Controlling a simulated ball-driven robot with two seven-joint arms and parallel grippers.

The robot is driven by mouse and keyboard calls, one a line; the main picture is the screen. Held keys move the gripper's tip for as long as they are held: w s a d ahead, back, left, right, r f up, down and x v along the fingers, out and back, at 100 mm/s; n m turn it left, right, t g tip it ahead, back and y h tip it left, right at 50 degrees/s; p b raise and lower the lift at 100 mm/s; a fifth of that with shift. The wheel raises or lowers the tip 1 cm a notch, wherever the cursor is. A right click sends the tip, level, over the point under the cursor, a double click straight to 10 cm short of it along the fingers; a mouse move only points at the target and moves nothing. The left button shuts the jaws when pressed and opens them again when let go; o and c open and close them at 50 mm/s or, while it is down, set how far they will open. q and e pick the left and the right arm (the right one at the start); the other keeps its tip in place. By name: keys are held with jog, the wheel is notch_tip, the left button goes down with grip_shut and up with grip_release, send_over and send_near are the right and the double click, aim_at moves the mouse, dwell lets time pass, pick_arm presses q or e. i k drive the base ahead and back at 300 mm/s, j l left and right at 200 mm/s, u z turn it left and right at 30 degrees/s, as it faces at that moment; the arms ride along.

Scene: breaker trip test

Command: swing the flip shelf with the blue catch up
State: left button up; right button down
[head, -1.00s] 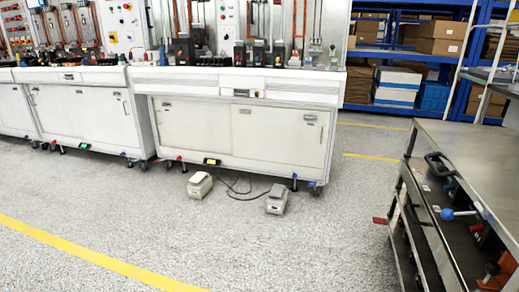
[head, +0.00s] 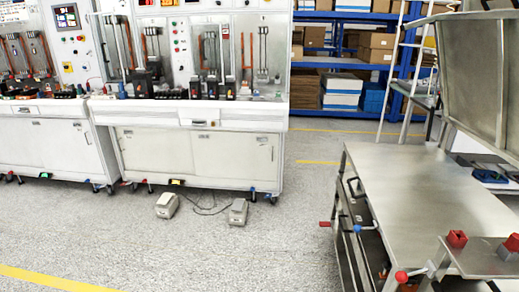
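A steel cart (head: 420,185) stands at the right. A blue ball knob (head: 357,228) is on its near left side, below the top. It may be the blue catch; I cannot tell which panel it belongs to. A small steel shelf plate (head: 478,262) lies at the lower right, cut by the frame edge, with a red block (head: 457,239) on it. A red ball knob (head: 401,276) sits at the plate's left. Neither of my grippers is in view.
A red handle (head: 326,223) sticks out left of the cart. A tilted steel panel (head: 475,75) rises behind it. White test benches (head: 195,150) line the back left, with two pale pedals (head: 167,204) on the floor. Open floor (head: 250,255) lies left of the cart.

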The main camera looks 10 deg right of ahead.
aim_at(414, 196)
jog(key=i+z, duration=0.1)
jog(key=z, duration=0.35)
jog(key=i+l+z, duration=0.1)
jog(key=z, duration=0.35)
jog(key=i+z, duration=0.1)
jog(key=z, duration=0.8)
jog(key=i+j, duration=0.05)
